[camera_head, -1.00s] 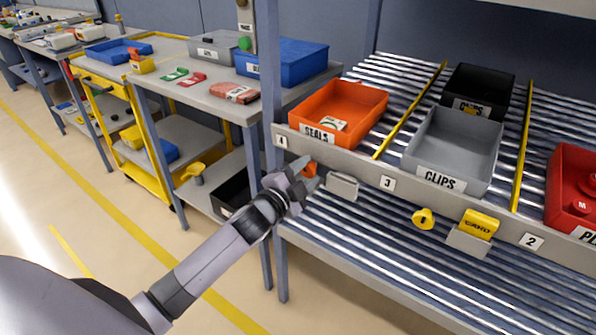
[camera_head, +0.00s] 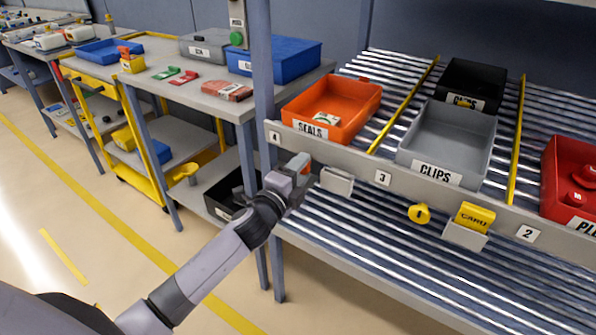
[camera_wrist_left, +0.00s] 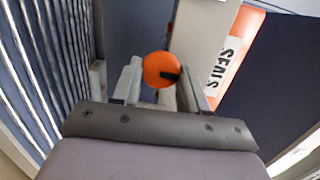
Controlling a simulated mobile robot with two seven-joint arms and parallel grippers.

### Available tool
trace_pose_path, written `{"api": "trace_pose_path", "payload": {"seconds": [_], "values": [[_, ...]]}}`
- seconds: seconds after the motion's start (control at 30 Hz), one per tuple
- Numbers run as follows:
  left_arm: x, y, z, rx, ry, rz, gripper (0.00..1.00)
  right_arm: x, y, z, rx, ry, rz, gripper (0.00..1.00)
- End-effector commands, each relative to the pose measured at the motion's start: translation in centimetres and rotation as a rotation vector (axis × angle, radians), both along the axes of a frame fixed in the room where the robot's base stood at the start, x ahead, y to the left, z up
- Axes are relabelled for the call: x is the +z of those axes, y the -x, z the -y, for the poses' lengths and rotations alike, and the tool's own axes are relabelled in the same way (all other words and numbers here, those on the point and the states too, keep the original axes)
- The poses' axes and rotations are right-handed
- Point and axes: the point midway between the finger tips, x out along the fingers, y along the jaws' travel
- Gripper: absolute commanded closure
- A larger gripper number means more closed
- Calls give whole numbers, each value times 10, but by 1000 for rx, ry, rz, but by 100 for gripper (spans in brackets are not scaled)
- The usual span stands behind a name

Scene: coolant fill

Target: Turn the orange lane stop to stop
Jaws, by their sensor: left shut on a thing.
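The orange lane stop (camera_wrist_left: 161,69) is a round knob with a dark mark at its right side in the left wrist view. It sits on the rack's front rail below the orange SEALS bin (camera_head: 334,107). In the head view only a bit of its orange shows by the fingers of my left gripper (camera_head: 302,170). My left gripper, also seen in the left wrist view (camera_wrist_left: 160,82), is shut on the knob, with one finger on each side. My right gripper is in neither view.
A yellow knob (camera_head: 419,214) and a holder with a yellow card (camera_head: 473,217) are farther right on the rail. An empty card holder (camera_head: 337,181) is just right of my left gripper. A grey CLIPS bin (camera_head: 449,145) stands in the neighbouring lane.

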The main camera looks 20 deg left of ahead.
Motion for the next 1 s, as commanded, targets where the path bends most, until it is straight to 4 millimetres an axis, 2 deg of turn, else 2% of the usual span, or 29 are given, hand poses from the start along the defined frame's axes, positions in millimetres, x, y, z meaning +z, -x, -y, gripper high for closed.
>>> {"api": "trace_pose_path", "payload": {"seconds": [0.37, 0.4, 0.43, 0.47, 0.77, 1.0], "values": [[1, 0, 0, 1, -12, 3, 100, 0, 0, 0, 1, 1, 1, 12], [1, 0, 0, 1, -12, 3, 47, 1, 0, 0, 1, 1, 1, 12], [1, 0, 0, 1, -11, 3, 37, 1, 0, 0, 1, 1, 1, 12], [1, 0, 0, 1, -11, 3, 32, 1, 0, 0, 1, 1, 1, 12], [0, 1, 0, 0, -8, 2, 32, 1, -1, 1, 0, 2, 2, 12], [0, 23, -3, 0, -8, 1, 32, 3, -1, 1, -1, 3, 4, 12]]}}
